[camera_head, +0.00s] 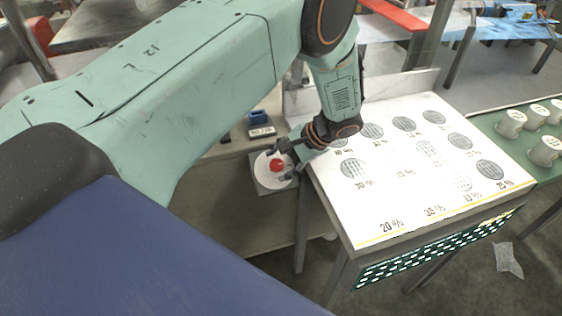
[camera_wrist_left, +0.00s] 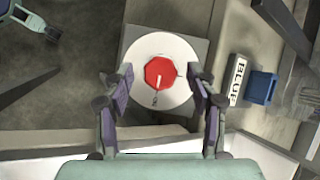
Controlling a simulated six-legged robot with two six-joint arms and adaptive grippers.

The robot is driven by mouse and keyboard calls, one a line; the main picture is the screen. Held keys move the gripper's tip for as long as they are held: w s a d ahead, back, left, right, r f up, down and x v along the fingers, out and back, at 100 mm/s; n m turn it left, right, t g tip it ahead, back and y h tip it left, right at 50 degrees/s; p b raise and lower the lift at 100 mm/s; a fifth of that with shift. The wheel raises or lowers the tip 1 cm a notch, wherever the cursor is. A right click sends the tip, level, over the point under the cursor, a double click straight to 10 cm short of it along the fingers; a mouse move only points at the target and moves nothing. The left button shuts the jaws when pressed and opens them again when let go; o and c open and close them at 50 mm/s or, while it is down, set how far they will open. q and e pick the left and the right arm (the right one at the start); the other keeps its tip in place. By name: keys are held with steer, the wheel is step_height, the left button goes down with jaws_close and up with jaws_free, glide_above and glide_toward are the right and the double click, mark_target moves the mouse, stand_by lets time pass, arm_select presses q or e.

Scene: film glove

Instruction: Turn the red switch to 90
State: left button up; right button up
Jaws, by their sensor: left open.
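The red switch (camera_head: 277,165) is a small red knob on a round white dial (camera_head: 262,176), set on a grey square base, left of the white table in the head view. In the left wrist view the red switch (camera_wrist_left: 159,73) is octagonal, with a pale pointer line running toward the dial's lower edge. My left gripper (camera_head: 288,150) is right by the dial in the head view. In the wrist view its two fingers (camera_wrist_left: 159,90) are open, one on each side of the knob, with gaps between. My right gripper is not in view.
A white table (camera_head: 400,215) with round grey patches and printed percentages stands right of the dial. White cups (camera_head: 545,150) stand far right.

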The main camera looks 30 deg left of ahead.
arm_select(q)
steer(key=v, duration=1.2)
steer(key=s+f+h, duration=0.5)
steer(key=s+f, duration=0.9)
steer(key=f, duration=0.3)
steer(key=s+f+n+t+h, duration=0.2)
steer(key=s+n, duration=0.3)
steer(key=s, duration=1.5)
step_height(320, 180, down, 8)
steer(key=b, duration=0.8)
steer(key=shift+w+f, duration=0.15)
steer(key=shift+f, duration=0.05)
